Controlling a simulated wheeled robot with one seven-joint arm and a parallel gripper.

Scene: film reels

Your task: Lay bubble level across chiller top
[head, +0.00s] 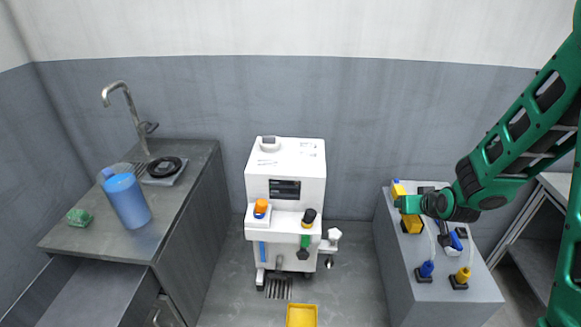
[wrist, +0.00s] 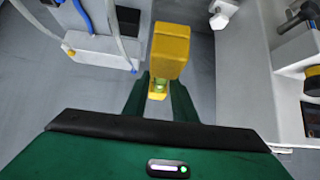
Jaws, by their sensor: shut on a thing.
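The bubble level is a yellow block (wrist: 170,52) with a green vial near its lower end in the wrist view. My gripper (wrist: 158,92) is shut on it, and the level sticks out beyond the fingertips. In the head view my gripper (head: 408,205) is at the right, over the grey bench; yellow shows on both sides of it, and I cannot tell which part is the level. The chiller (head: 290,160) is the white upright unit in the middle, apart from my gripper. Its top carries a small grey raised piece near the back.
The grey bench (head: 440,297) holds blue and yellow fittings on black bases, with tubes. A sink counter (head: 95,240) with a blue jug (head: 126,200) stands at the left. A yellow tray (head: 301,316) lies in front of the chiller. Open floor lies between chiller and bench.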

